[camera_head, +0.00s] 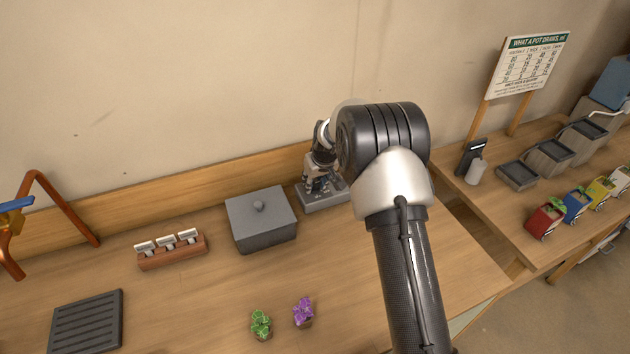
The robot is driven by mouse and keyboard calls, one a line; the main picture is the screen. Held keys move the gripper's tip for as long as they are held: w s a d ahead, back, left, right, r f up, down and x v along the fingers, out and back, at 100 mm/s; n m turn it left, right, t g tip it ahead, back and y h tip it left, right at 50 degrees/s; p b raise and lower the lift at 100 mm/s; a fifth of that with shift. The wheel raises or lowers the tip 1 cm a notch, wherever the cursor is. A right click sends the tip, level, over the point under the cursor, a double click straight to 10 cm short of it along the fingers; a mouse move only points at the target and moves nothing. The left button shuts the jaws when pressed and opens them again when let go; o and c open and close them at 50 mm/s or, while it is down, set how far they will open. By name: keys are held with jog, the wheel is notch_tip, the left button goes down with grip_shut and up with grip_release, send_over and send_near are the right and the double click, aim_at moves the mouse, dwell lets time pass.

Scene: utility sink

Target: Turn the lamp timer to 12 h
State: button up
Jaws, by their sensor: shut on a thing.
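A low grey unit (316,202), which looks like the lamp timer, sits at the back of the wooden bench against the backboard. My gripper (317,188) is over it, pointing down, with its fingers at the top of the unit. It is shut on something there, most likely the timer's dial. The fingers and my arm hide the dial and part of the unit. The hour marks and the dial's setting cannot be read.
A grey lidded box (262,222) stands close left of the unit. Small green (261,324) and purple (303,311) plants stand in front. A wooden label holder (173,253), a slotted tray (86,322) and an orange frame (62,210) are left. The right bench holds several colored carts.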

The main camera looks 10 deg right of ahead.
jog(key=shift+r, duration=0.1)
jog(key=shift+a+m+h+p, duration=0.1)
jog(key=shift+m+h+p, duration=0.2)
jog(key=shift+m+p, duration=0.45)
jog(key=shift+m+h, duration=0.3)
jog(key=shift+m, duration=0.45)
jog(key=shift+a+f+m+h+b, duration=0.15)
jog(key=shift+m+h+b, duration=0.35)
jog(key=shift+m+b, duration=0.5)
jog(key=shift+m, duration=0.4)
jog(key=o, duration=1.1)
jog(key=shift+c, duration=0.2)
